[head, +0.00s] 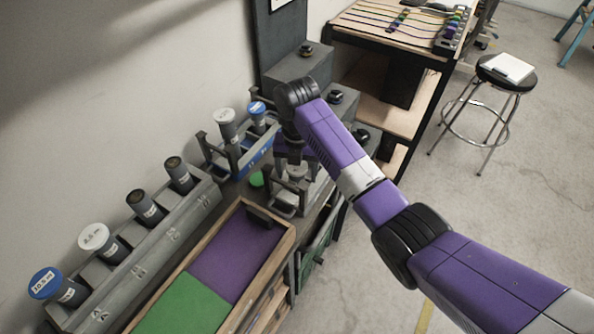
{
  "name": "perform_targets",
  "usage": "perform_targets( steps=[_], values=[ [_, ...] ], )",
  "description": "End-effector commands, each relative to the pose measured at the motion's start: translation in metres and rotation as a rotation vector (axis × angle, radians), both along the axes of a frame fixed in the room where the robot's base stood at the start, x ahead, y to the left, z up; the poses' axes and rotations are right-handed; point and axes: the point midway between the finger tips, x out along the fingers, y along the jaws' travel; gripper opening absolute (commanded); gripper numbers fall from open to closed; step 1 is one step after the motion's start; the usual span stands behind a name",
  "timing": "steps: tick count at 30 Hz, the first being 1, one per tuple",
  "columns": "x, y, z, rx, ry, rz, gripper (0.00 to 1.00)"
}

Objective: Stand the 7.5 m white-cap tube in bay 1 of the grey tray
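My gripper (293,158) points down over a small grey frame (282,207) with upright ends, likely the grey tray. A pale round cap (297,172) shows just below the fingers. Whether they grip it cannot be told, and any tube under it is hidden. A white-cap tube (226,122) stands in a blue-sided tray (248,160) left of my gripper, beside a blue-cap tube (257,115). Another white-cap tube (97,238) leans in a long grey rack (150,258); its label is too small to read surely. Bay numbers in the small frame are not legible.
The long rack also holds a blue-cap tube (50,285) and dark-ended tubes (145,205). A wooden box with purple (237,250) and green (182,307) mats lies in front. A green disc (257,178) sits near the trays. Grey blocks with dark knobs (337,97) stand behind my arm.

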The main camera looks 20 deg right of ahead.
Motion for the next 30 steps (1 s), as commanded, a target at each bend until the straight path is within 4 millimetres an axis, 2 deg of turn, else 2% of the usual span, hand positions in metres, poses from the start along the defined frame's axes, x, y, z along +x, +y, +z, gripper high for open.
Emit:
perform_targets(
  steps=[8,13,17,24,30],
  values=[
    [0.0,0.0,0.001,0.0,0.0,0.0,0.72],
    [0.001,0.0,0.011,-0.001,-0.003,0.0,0.72],
    [0.002,0.0,0.032,0.0,-0.006,0.0,0.72],
    [0.001,-0.001,0.09,-0.002,-0.002,-0.001,0.72],
    [0.001,-0.001,0.115,-0.002,-0.002,0.0,0.72]
  ],
)
